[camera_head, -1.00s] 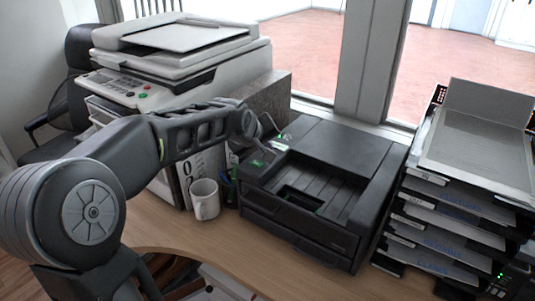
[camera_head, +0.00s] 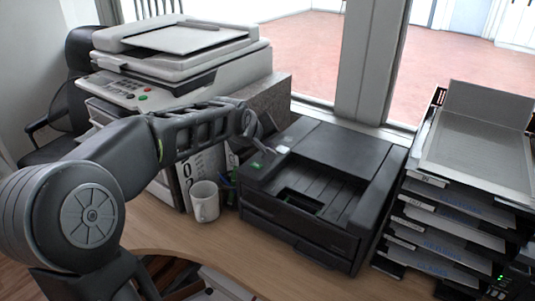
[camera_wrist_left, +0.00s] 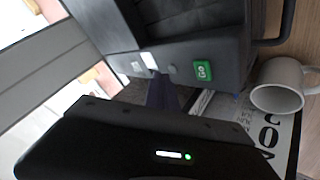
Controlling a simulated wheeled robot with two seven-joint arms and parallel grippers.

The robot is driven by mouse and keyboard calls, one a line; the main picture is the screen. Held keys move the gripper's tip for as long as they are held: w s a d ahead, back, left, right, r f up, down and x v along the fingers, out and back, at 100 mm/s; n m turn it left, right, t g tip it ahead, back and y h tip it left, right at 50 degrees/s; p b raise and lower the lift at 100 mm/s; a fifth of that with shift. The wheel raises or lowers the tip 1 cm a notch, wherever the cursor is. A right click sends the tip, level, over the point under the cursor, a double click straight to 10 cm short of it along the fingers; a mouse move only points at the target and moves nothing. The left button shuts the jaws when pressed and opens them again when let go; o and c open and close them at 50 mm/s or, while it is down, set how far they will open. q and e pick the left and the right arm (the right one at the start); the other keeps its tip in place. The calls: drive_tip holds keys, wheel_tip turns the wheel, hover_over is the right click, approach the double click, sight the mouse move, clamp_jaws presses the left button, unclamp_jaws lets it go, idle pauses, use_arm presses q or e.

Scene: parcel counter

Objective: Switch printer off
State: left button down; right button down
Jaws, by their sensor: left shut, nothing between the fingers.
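The black printer (camera_head: 325,185) stands on the counter in the middle of the head view. Its left top edge carries a green button (camera_head: 257,165) and a small white piece (camera_head: 282,149). In the left wrist view the green button (camera_wrist_left: 202,72) reads "GO", and the white piece (camera_wrist_left: 149,61) is beside it. My left gripper (camera_head: 270,143) is shut and empty, its tips close to the white piece. In the wrist view, the dark fingers (camera_wrist_left: 162,95) point at the white piece; I cannot tell whether they touch it. My right gripper is out of view.
A white mug (camera_head: 205,201) stands left of the printer, before a calendar-like card. A large white copier (camera_head: 180,60) is behind my left arm. A stack of paper trays (camera_head: 455,215) is close on the right. The wooden counter front (camera_head: 215,238) is bare.

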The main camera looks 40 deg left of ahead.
use_arm(q)
drive_tip(key=shift+r, duration=0.25)
wheel_tip(320, 180, up, 6)
drive_tip(key=p, duration=0.4)
drive_tip(key=shift+f, duration=0.1)
drive_tip(key=shift+f, duration=0.1)
idle(0.6)
